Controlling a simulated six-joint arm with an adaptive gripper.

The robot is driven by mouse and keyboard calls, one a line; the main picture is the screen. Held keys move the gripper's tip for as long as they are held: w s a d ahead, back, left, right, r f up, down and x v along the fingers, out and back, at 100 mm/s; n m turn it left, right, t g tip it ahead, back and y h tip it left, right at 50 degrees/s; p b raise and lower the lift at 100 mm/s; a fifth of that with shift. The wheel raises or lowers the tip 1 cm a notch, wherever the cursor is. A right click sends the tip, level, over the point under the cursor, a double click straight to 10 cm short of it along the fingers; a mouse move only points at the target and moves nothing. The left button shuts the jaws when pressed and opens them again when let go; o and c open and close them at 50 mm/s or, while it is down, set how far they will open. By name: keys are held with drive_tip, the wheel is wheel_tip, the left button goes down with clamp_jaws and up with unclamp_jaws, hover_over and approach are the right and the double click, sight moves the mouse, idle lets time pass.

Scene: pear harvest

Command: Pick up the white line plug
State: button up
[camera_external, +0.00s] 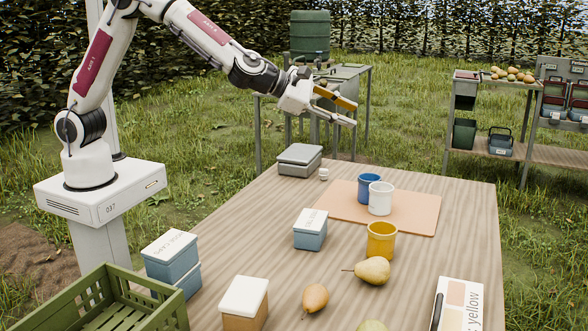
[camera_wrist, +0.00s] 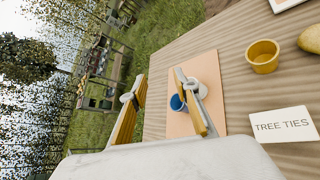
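The open fingers also show in the wrist view (camera_wrist: 160,76).
A blue cup (camera_external: 368,181) and a white cup (camera_external: 381,204) stand on an orange mat (camera_external: 420,217). A yellow cup (camera_external: 382,246), pears (camera_external: 371,271) and lidded boxes (camera_external: 310,236) occupy the front.

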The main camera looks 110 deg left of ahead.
drive_tip(key=a+f+n+g+y, duration=0.2)
drive_tip(key=a+f+n+y, duration=0.1)
drive_tip(key=a+f+n, duration=0.4)
drive_tip(key=n+g+y, duration=0.3)
drive_tip(key=n+g, duration=0.7)
drive_tip(key=n, duration=0.3)
approach(323, 172)
drive_tip(key=x, duration=0.3)
drive_tip(key=shift+s+a+f, duration=0.15)
drive_tip(key=shift+s+f, duration=0.05)
drive_tip(key=shift+f, duration=0.3)
drive_tip(key=shift+x, duration=1.25)
drive_tip(key=shift+a, duration=0.2)
drive_tip(key=shift+r+x, duration=0.15)
drive_tip(key=shift+x, duration=1.05)
drive_tip(key=shift+r+x, duration=0.15)
drive_tip(key=shift+x, duration=1.05)
drive_tip(key=shift+w+a, duration=0.15)
drive_tip(key=shift+w, duration=0.05)
